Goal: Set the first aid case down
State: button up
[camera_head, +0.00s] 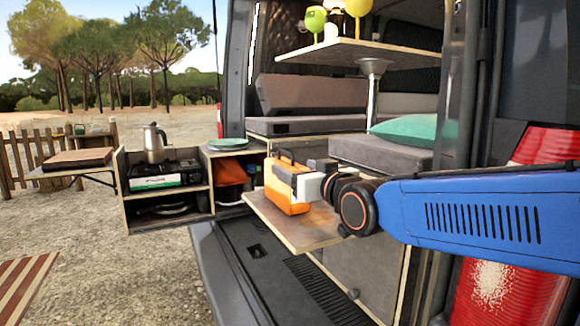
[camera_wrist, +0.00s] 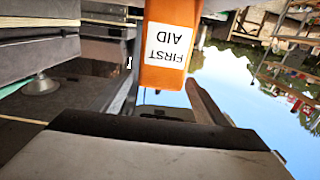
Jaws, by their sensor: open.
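The orange first aid case (camera_head: 280,189) stands upright at the wooden pull-out board (camera_head: 290,236) at the van's rear. Its base appears to rest on the board, though the contact is hard to make out. My gripper (camera_head: 297,178) is at the case's right side in the head view, level with its upper part. In the wrist view the case (camera_wrist: 165,75) appears upside down, with its white FIRST AID label facing the camera. The fingers of my gripper (camera_wrist: 167,95) are open, one on each side of the case. The case's far side is hidden.
A kitchen unit (camera_head: 165,208) with a kettle (camera_head: 154,143) and stove stands left of the board. A teal plate (camera_head: 228,143) lies on the counter behind. A raised table (camera_head: 360,52) with cups is above. A red cylinder (camera_head: 515,255) stands at the right.

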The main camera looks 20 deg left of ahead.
jog(key=shift+v, duration=2.9)
jog(key=shift+s, duration=0.1)
